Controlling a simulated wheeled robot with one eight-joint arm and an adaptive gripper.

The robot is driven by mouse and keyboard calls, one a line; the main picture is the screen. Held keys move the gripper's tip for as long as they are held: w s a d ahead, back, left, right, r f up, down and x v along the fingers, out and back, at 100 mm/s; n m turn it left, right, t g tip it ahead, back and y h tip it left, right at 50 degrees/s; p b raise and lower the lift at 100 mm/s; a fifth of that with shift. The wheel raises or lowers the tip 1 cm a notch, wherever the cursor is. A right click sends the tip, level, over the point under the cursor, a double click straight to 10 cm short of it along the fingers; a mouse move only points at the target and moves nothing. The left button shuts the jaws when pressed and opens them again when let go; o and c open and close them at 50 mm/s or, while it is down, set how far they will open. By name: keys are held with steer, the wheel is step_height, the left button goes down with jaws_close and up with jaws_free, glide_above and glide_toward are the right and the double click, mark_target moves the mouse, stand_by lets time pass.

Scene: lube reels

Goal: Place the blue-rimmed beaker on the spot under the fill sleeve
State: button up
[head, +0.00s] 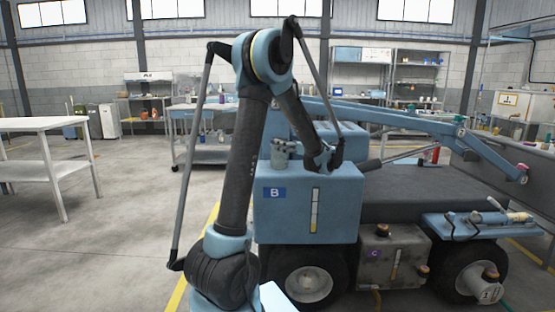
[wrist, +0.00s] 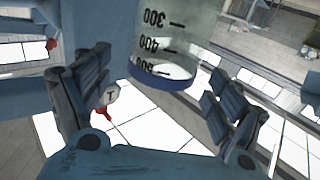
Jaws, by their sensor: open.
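The blue-rimmed beaker (wrist: 165,72) is clear, with dark markings 300, 400 and 500 that read upside down in the wrist view. Its blue rim lies between the two fingers of my gripper (wrist: 158,85). The fingers stand apart on either side, with visible gaps to the rim, so the gripper is open.
The blue tank marked B (head: 308,215) stands on a wheeled cart beside my arm. A blue boom (head: 440,125) slopes down to the right over the dark deck (head: 420,190). A white table (head: 45,125) stands at left. The floor between is clear.

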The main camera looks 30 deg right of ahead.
steer(key=x, duration=0.4)
steer(key=shift+w+a+r, duration=0.15)
steer(key=shift+w+a, duration=0.1)
steer(key=c, duration=1.6)
